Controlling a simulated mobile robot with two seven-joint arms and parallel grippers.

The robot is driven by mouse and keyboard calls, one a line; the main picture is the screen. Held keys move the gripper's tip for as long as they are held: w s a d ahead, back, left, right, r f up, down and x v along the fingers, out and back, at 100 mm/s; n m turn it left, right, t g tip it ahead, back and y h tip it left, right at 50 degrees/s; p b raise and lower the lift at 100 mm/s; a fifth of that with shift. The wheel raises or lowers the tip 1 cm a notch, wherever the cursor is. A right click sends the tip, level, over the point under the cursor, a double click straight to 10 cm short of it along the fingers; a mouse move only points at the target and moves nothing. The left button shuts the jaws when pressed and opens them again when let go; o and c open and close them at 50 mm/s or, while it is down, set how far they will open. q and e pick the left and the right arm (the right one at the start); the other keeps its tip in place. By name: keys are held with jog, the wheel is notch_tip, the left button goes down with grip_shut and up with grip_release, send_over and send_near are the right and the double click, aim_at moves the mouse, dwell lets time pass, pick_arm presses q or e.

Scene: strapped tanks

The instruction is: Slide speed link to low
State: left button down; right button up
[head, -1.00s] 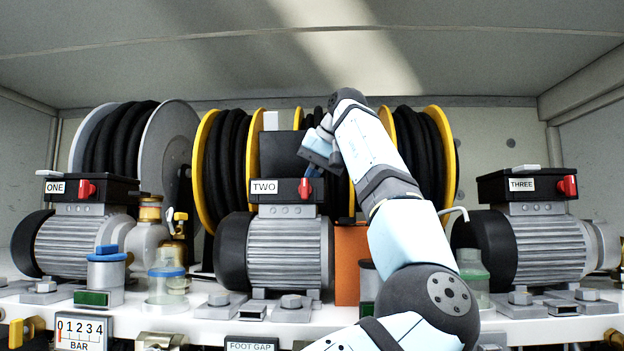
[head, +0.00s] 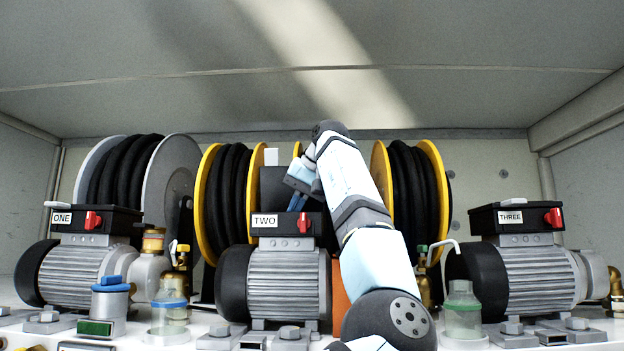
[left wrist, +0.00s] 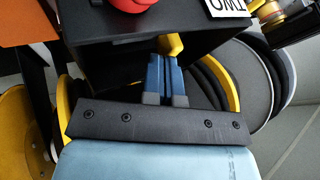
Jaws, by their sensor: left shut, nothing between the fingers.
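My left gripper (head: 296,205) is shut and empty, pointing down just above and behind the black box (head: 283,229) of the pump labelled TWO (head: 264,220). In the left wrist view its blue fingers (left wrist: 165,70) lie together against the edge of that box (left wrist: 110,40). A small yellow piece (left wrist: 172,44) shows at the fingertips; I cannot tell whether it is touched or what it belongs to. The box has a red switch (head: 304,222) on its front. I cannot make out a speed link or its low mark. My right gripper is not in view.
Pumps labelled ONE (head: 62,218) and THREE (head: 510,217) stand at either side. Yellow-rimmed hose reels (head: 207,205) stand close behind the gripper, and a grey reel (head: 172,180) at left. Glass cups (head: 169,310) stand in front. Free room lies above the reels.

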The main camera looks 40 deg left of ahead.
pick_arm(q)
jog(key=v, duration=1.2)
jog(key=shift+d+r, duration=0.15)
jog(key=shift+d, duration=0.15)
